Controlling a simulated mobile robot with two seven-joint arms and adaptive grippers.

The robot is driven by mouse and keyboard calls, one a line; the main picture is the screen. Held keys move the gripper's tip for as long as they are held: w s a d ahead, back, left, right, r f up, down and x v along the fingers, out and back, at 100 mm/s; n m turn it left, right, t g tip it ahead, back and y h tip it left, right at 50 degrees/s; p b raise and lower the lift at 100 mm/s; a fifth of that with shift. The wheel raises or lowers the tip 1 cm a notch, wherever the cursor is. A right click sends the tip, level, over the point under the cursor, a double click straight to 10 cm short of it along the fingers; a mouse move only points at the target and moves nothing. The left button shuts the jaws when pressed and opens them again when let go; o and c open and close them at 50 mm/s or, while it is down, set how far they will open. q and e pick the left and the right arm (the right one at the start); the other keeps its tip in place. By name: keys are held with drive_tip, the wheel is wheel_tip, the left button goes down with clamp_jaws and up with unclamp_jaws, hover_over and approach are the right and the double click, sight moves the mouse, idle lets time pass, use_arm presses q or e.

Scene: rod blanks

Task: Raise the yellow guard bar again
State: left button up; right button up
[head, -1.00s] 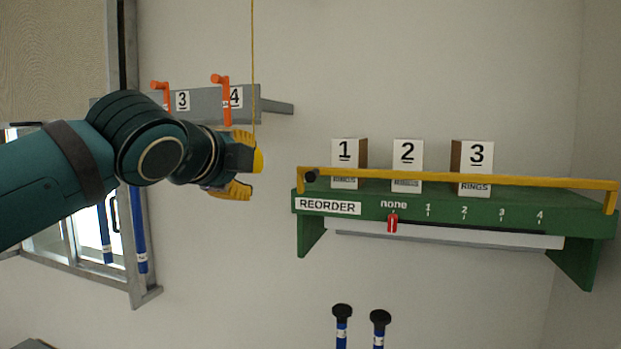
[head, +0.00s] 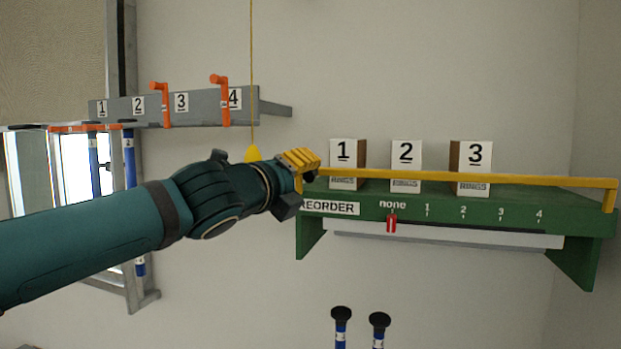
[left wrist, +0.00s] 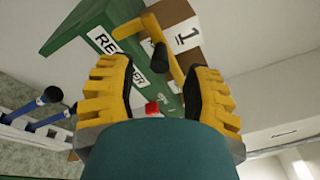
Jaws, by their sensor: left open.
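The yellow guard bar (head: 460,178) runs level along the front of the green shelf (head: 480,205), in front of the boxes, with its right end bent down onto the shelf. My left gripper (head: 308,178) is at the bar's left end and hides that end in the head view. In the left wrist view the gripper (left wrist: 160,75) is open, its yellow fingers apart. The yellow bar (left wrist: 129,31) and a black knob (left wrist: 160,57) show between and beyond the fingers. I cannot tell whether a finger touches them. My right gripper is not in view.
Boxes 1 (head: 343,152), 2 (head: 406,155) and 3 (head: 474,158) stand on the shelf. A red slider (head: 391,222) sits at "none". A yellow pull cord (head: 252,80) hangs behind my left arm. A grey numbered rack (head: 205,105) is at upper left. Blue rods (head: 340,325) stand below.

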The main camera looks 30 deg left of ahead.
sight(306, 175)
use_arm(q)
drive_tip(key=shift+w+a, duration=0.1)
drive_tip(key=shift+w, duration=2.15)
clamp_jaws()
